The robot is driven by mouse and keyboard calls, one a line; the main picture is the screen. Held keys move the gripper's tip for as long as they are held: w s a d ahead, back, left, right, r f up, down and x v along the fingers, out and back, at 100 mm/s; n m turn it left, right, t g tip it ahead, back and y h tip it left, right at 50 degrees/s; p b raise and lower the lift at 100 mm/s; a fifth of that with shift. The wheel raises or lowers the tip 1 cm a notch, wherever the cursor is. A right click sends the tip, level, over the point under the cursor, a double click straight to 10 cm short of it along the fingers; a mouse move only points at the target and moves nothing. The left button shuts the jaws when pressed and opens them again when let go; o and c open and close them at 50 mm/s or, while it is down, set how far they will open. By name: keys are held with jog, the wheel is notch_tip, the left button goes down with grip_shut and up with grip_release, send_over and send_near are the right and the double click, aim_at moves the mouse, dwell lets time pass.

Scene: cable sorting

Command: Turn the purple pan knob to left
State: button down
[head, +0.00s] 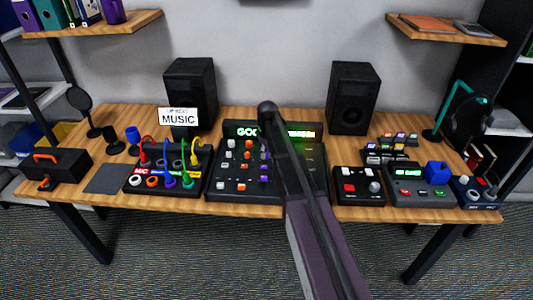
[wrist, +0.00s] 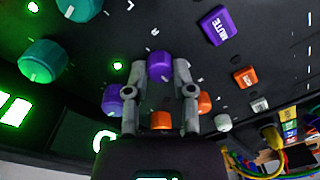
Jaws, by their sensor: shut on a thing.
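The black mixer (head: 243,197) lies at the middle of the desk, with rows of white, orange and purple controls. In the wrist view, a round purple knob (wrist: 160,65) with a pale pointer line sits between the two grey fingers of my gripper (wrist: 160,77). My gripper is shut on this knob. Another purple knob (wrist: 113,101) is just left of the fingers, and a square purple MUTE button (wrist: 218,25) is to the upper right. In the head view my arm covers part of the mixer's right side, and the fingers cannot be made out.
Teal knobs (wrist: 44,60) and orange knobs (wrist: 161,120) stand close around the fingers. A patch box (head: 130,188) with coloured cables is left of the mixer. A black box (head: 357,186) is at its right. Speakers (head: 190,90) and (head: 352,97) stand behind.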

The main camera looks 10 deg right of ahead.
jog(key=shift+s, duration=0.15)
jog(key=shift+c, duration=2.3)
grip_release()
jog(key=shift+m, duration=0.4)
